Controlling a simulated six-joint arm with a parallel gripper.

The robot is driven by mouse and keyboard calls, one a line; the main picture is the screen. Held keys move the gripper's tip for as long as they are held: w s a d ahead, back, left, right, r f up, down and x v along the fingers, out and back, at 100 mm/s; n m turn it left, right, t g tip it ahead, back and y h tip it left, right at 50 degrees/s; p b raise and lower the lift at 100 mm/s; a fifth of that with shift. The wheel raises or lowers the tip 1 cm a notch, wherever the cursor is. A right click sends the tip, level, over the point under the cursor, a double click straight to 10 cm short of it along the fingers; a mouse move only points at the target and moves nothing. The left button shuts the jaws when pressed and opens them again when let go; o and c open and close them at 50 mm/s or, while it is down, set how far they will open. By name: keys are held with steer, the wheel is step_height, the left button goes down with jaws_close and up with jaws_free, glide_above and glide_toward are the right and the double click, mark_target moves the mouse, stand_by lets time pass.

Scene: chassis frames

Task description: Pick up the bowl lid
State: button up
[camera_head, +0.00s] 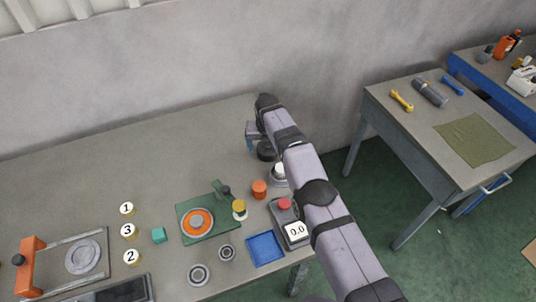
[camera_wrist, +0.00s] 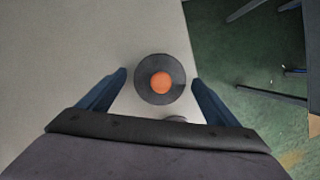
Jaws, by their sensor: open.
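The bowl lid (camera_wrist: 145,92) is a dark round disc with an orange centre. In the wrist view it lies on the grey table between my gripper's (camera_wrist: 159,77) two blue fingers, with a gap on each side. My gripper is open and empty. In the head view my gripper (camera_head: 251,136) is over the far right part of the table, and the dark lid (camera_head: 266,153) shows just below it, partly hidden by my arm. A pale metal bowl (camera_head: 277,180) stands nearer, also partly hidden; only a sliver of a pale round thing shows in the wrist view.
The table's right edge is close to the lid.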

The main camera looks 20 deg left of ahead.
steer(key=shift+f+b, duration=0.1)
steer(key=shift+b, duration=0.25)
steer(key=c, duration=1.1)
steer(key=shift+c, duration=0.2)
steer(key=shift+r, duration=0.8)
step_height(320, 180, up, 16)
steer(key=p, duration=1.5)
steer(key=shift+r+p, duration=0.2)
steer(key=shift+p, duration=0.15)
steer(key=shift+f, duration=0.1)
